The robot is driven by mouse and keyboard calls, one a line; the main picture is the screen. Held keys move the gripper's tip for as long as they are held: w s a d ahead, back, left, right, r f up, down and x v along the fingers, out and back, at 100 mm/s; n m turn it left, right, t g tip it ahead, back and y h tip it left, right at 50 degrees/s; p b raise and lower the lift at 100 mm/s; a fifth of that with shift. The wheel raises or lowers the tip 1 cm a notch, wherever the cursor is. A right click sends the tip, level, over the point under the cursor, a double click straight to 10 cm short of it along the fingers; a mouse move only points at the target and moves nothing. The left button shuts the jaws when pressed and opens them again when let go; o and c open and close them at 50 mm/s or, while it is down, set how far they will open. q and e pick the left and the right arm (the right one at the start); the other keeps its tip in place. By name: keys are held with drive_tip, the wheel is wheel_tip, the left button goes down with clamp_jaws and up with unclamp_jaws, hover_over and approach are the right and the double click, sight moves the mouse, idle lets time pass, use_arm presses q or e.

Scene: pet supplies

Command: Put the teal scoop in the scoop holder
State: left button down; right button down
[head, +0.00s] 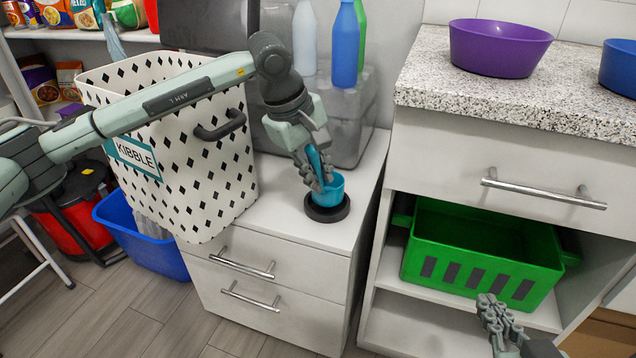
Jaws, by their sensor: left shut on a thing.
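The teal scoop (329,190) is upright, with its cup low and its handle (315,160) rising between the fingers of my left gripper (321,180). My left gripper points down and is shut on the scoop's handle. The scoop holder (327,212) is a round black base on the white cabinet top. The cup is in line with the holder, its lower part within the black rim. I cannot tell whether it rests on the bottom. My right gripper (489,306) is low at the right, in front of the lower shelf, apart from the scoop. Its finger gap is unclear.
A tall diamond-patterned kibble bin (215,170) stands left of the holder. Behind it are a grey box (345,125) and several bottles (345,45). A green crate (480,255) sits on the shelf at right. A purple bowl (497,50) stands on the speckled counter (430,85).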

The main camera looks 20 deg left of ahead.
use_arm(q)
wheel_tip(320, 180, down, 2)
drive_tip(key=shift+f, duration=0.1)
use_arm(e)
drive_tip(key=shift+a+r, duration=0.25)
drive_tip(key=shift+a, duration=0.05)
drive_tip(key=shift+w+r, duration=0.1)
use_arm(q)
drive_tip(key=shift+f, duration=0.1)
drive_tip(key=c, duration=1.5)
unclamp_jaws()
drive_tip(key=shift+o, duration=0.2)
use_arm(e)
drive_tip(key=shift+w+a+r+t+y, duration=0.15)
drive_tip(key=shift+a+r+t+y, duration=0.3)
drive_tip(key=shift+r+t, duration=0.2)
